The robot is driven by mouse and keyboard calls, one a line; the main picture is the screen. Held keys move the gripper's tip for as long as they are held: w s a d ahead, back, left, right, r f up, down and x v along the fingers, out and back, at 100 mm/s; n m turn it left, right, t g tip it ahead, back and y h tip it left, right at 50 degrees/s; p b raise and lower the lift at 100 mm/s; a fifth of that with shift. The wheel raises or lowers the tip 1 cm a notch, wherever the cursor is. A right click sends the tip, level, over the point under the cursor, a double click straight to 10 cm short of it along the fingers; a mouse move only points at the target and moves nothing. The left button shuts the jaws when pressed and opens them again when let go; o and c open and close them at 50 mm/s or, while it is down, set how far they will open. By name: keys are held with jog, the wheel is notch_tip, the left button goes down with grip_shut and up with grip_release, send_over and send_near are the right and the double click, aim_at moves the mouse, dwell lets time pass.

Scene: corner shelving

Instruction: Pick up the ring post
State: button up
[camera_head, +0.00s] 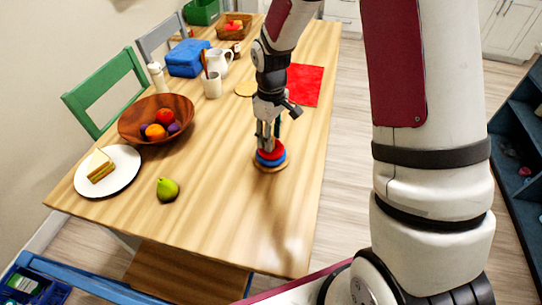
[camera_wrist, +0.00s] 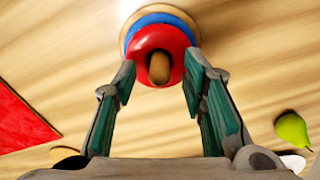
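The ring post (camera_head: 270,158) stands upright on the wooden table, with a red ring above a blue ring on a tan round base. In the wrist view the ring post (camera_wrist: 160,48) is at the top middle, with its wooden peg tip pointing toward the camera. My gripper (camera_head: 268,138) is just above the ring post in the head view and hides part of its peg. In the wrist view my gripper (camera_wrist: 159,72) is open. Its green-padded fingers are apart, one on each side near the red ring. I cannot tell whether they touch it.
On the table (camera_head: 225,220) are a green pear (camera_head: 167,189), a sandwich plate (camera_head: 122,181), a fruit bowl (camera_head: 180,107), a cup (camera_head: 212,87) and a red cloth (camera_head: 308,82). The table's near right part is clear. A green chair (camera_head: 105,85) stands at the left.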

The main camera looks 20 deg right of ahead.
jog(key=shift+f, duration=0.6)
grip_shut()
jog(key=shift+r, duration=0.1)
